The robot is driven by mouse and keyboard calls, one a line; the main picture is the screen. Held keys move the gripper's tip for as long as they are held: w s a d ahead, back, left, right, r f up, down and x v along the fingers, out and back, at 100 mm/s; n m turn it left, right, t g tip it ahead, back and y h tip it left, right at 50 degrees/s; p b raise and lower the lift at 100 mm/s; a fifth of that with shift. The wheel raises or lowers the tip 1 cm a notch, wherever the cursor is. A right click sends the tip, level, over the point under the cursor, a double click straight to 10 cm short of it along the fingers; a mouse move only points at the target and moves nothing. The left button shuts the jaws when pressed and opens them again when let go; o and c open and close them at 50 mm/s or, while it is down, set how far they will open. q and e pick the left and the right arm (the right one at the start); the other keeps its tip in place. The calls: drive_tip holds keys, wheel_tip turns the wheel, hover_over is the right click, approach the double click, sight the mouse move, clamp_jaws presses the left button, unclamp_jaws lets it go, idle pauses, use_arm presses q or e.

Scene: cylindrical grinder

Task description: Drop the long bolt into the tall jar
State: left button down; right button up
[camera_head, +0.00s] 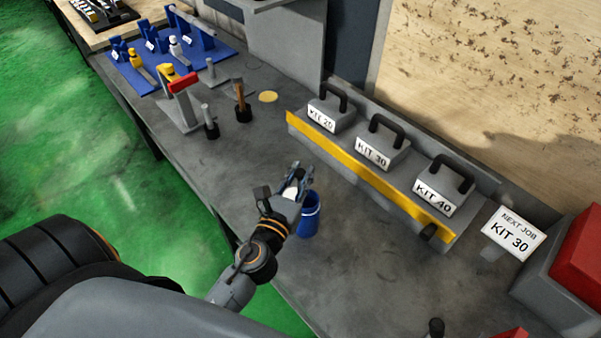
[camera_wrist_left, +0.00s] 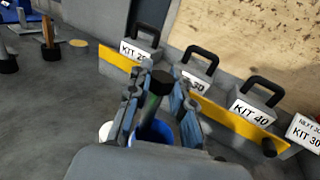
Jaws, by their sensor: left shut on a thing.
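My left gripper (camera_head: 300,172) is shut on a long bolt, which shows in the left wrist view (camera_wrist_left: 151,106) between the fingers. The bolt has a black head (camera_wrist_left: 161,78) and a dull green shank and looks tilted. A blue jar (camera_head: 309,222) stands upright on the grey bench, just below and beside the gripper. In the left wrist view the blue jar (camera_wrist_left: 158,128) is behind the shank, partly hidden by fingers and palm. I cannot tell whether the bolt's lower end is over or inside its mouth. A white object (camera_wrist_left: 106,131) shows beside the left finger. My right gripper is out of view.
Kit boxes with black handles (camera_head: 384,147) stand behind a yellow rail (camera_head: 365,176). A "KIT 30" sign (camera_head: 513,231) and a red bin (camera_head: 578,252) are at right. Blue racks (camera_head: 160,60) and hammer-like tools (camera_head: 241,100) are at back left. The bench left of the jar is clear.

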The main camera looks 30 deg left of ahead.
use_arm(q)
drive_tip(key=c, duration=1.1)
unclamp_jaws()
drive_tip(key=shift+s+d, duration=0.25)
drive_tip(key=shift+s, duration=1.75)
drive_tip(key=shift+s+d, duration=0.2)
drive_tip(key=shift+s, duration=1.75)
drive_tip(key=shift+s+d, duration=0.25)
drive_tip(key=shift+s, duration=1.75)
